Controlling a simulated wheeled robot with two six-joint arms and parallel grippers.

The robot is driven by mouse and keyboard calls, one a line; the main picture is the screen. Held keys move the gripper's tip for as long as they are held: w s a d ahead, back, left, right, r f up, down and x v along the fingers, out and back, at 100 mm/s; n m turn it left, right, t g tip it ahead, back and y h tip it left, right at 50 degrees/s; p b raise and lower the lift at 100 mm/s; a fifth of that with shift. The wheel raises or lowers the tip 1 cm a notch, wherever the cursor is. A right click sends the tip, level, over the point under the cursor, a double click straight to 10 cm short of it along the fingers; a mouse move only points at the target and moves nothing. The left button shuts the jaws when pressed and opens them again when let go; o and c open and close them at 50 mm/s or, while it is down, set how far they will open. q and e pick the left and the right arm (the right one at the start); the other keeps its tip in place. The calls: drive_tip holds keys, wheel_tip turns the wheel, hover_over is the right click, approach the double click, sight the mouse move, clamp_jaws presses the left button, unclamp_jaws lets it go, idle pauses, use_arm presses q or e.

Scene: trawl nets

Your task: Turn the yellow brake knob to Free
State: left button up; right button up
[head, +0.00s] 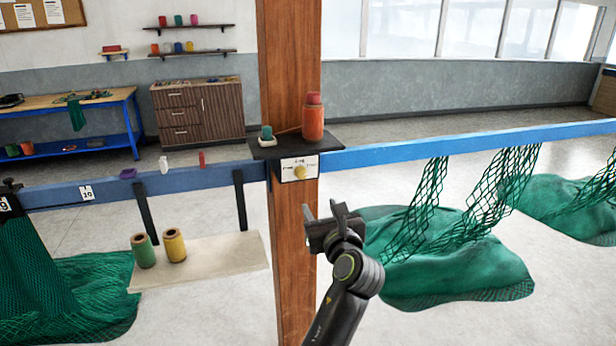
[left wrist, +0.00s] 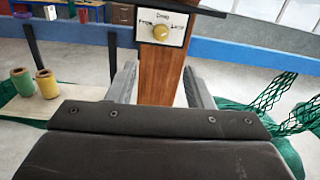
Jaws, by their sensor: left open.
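The yellow brake knob (head: 300,172) sits on a white label plate (head: 288,174) on the wooden post (head: 291,80). It also shows in the left wrist view (left wrist: 160,33), with words at the plate's left, top and right; the left one seems to read Free. I cannot tell which way the knob points. My left gripper (head: 322,222) is open and empty, below and a little right of the knob in the head view. In the left wrist view its fingers (left wrist: 160,75) stand apart below the knob, not touching it. My right gripper is not in view.
A dark shelf (head: 262,152) above the plate holds an orange bottle (head: 313,122) and a small teal item. Blue rails (head: 450,141) run to both sides. Green nets (head: 450,255) hang at the right. Twine spools (head: 174,245) stand on a lower board at the left.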

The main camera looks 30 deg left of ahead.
sight(303, 176)
use_arm(q)
drive_tip(key=p+x, duration=0.3)
drive_tip(key=x, duration=1)
drive_tip(key=shift+w+a+p, duration=0.1)
drive_tip(key=shift+w+p, duration=0.15)
drive_tip(key=shift+p, duration=0.15)
drive_tip(key=shift+x, duration=0.9)
drive_tip(key=shift+c, duration=0.2)
drive_tip(key=c, duration=1)
